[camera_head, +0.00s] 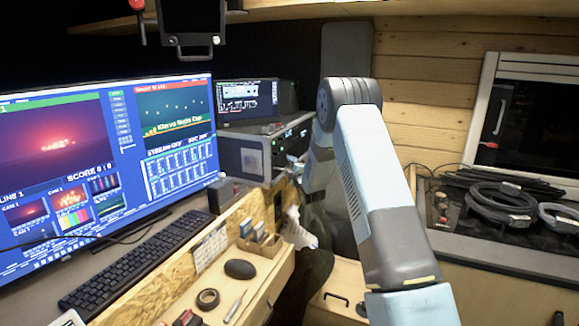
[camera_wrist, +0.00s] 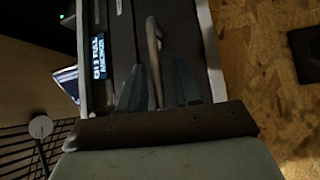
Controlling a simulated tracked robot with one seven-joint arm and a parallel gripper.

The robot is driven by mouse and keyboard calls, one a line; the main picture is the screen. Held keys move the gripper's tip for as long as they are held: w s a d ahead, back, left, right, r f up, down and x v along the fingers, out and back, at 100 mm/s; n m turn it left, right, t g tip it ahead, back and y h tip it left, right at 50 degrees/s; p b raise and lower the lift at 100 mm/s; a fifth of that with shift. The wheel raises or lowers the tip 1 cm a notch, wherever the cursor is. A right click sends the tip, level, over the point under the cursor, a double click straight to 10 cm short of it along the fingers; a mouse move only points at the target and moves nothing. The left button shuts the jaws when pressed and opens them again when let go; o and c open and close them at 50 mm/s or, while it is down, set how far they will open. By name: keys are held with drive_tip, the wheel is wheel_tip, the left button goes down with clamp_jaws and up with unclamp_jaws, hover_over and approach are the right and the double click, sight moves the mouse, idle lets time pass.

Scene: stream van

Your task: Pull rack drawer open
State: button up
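The rack (camera_head: 246,155) stands at the back, right of the big monitor, with small green lights on its front. The wrist view shows a dark rack drawer front (camera_wrist: 122,40) with a lit blue label and a pale metal edge. A curved grey handle (camera_wrist: 154,50) stands out from this front. My gripper (camera_wrist: 158,80) is at the drawer front, with one finger on each side of the handle. The fingers are apart, with a gap visible on the right of the handle. In the head view my arm hides most of the drawer front and the handle.
A desk with a large monitor (camera_head: 110,150), a keyboard (camera_head: 135,262), a mouse (camera_head: 240,269) and a tape roll (camera_head: 208,299) fills the left. Coiled cables (camera_head: 500,203) lie on the right counter. A chipboard panel (camera_wrist: 255,60) is beside the rack.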

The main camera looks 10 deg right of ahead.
drive_tip(key=shift+c, duration=0.3)
clamp_jaws()
drive_tip(key=shift+f, duration=0.1)
